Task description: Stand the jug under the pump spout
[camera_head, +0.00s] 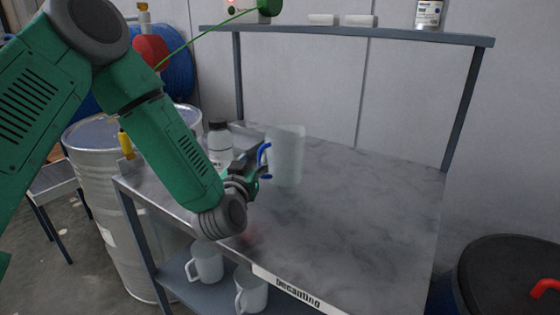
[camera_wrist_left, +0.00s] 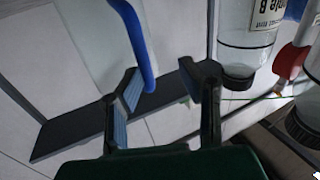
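The jug (camera_head: 289,155) is a tall, translucent white vessel with a blue handle (camera_head: 263,160). It stands upright on the grey marbled bench top. My left gripper (camera_head: 256,173) is at the handle, to the left of the jug body. In the left wrist view the two fingers (camera_wrist_left: 162,88) are spread apart, with the blue handle (camera_wrist_left: 138,42) close to the left finger. I cannot tell whether they touch. My left forearm covers part of the bench and drum. A red pump part (camera_head: 150,52) shows above the steel drum; I cannot make out the spout. My right gripper is out of view.
A black-capped bottle (camera_head: 220,144) stands close behind my left gripper. The steel drum (camera_head: 95,190) is left of the bench (camera_head: 360,215), whose right half is clear. White mugs (camera_head: 206,262) sit on the lower shelf. A raised shelf (camera_head: 390,33) spans the back. A dark-lidded bin (camera_head: 505,275) stands right.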

